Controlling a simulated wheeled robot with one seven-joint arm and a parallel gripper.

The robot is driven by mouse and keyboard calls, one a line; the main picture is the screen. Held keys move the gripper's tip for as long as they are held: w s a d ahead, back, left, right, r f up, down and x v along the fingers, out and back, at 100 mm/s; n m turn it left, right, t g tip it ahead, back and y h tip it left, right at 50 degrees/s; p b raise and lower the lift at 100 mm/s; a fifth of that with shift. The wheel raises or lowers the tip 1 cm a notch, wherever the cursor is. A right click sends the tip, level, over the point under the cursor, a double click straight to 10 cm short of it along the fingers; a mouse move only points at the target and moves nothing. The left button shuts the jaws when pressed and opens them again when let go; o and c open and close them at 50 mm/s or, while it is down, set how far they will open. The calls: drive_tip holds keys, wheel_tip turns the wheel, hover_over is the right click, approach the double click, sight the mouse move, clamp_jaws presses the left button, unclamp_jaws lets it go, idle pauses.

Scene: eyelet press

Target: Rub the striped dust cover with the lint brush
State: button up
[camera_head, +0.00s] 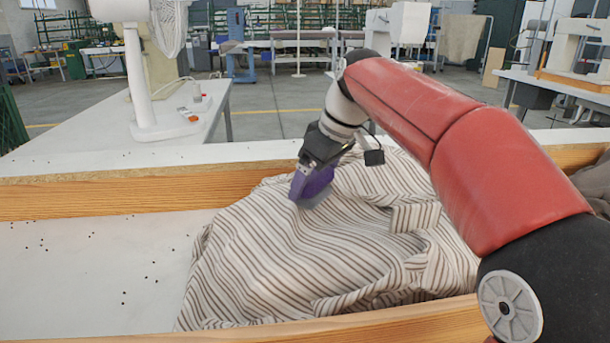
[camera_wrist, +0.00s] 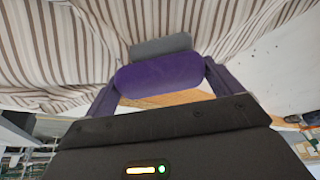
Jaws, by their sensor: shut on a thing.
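The striped dust cover (camera_head: 285,255), white with dark stripes, lies rumpled in the wooden-sided tray. It also fills the upper part of the wrist view (camera_wrist: 60,45). My gripper (camera_head: 318,178) is shut on the purple lint brush (camera_head: 313,190), at the cover's far part. In the wrist view the brush's purple body (camera_wrist: 160,75) sits between the two fingers, with a grey pad at its far side against or just above the striped cloth. I cannot tell for certain whether the pad touches the cloth. My arm hides the cover's right part in the head view.
The tray has a wooden back rail (camera_head: 130,192) and a front rail (camera_head: 330,330). Its white floor (camera_head: 90,270) is bare at the left except for small dark specks. A white table (camera_head: 185,115) with a fan (camera_head: 148,65) stands beyond. A dark cloth lies at the right edge.

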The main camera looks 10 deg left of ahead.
drive_tip(key=shift+w+d+f, duration=0.1)
drive_tip(key=shift+w+d, duration=0.1)
drive_tip(key=shift+d, duration=0.5)
drive_tip(key=shift+w+d+f, duration=0.1)
drive_tip(key=shift+w+d, duration=0.05)
drive_tip(key=shift+d, duration=0.55)
drive_tip(key=shift+c, duration=0.4)
drive_tip(key=shift+r+p, duration=0.1)
drive_tip(key=shift+p, duration=0.25)
drive_tip(key=shift+s+a+r+p, duration=0.15)
drive_tip(key=shift+s+a, duration=0.1)
drive_tip(key=shift+a, duration=0.8)
drive_tip(key=shift+s+a+r+p, duration=0.1)
drive_tip(key=shift+s+a+p, duration=0.1)
drive_tip(key=shift+a, duration=0.8)
drive_tip(key=shift+s+a+f, duration=0.1)
drive_tip(key=shift+s+a, duration=0.1)
drive_tip(key=shift+a, duration=0.7)
drive_tip(key=shift+s+a+f, duration=0.1)
drive_tip(key=shift+s+a, duration=0.05)
drive_tip(key=shift+a, duration=0.7)
drive_tip(key=shift+r, duration=3.05)
drive_tip(key=shift+r, duration=0.1)
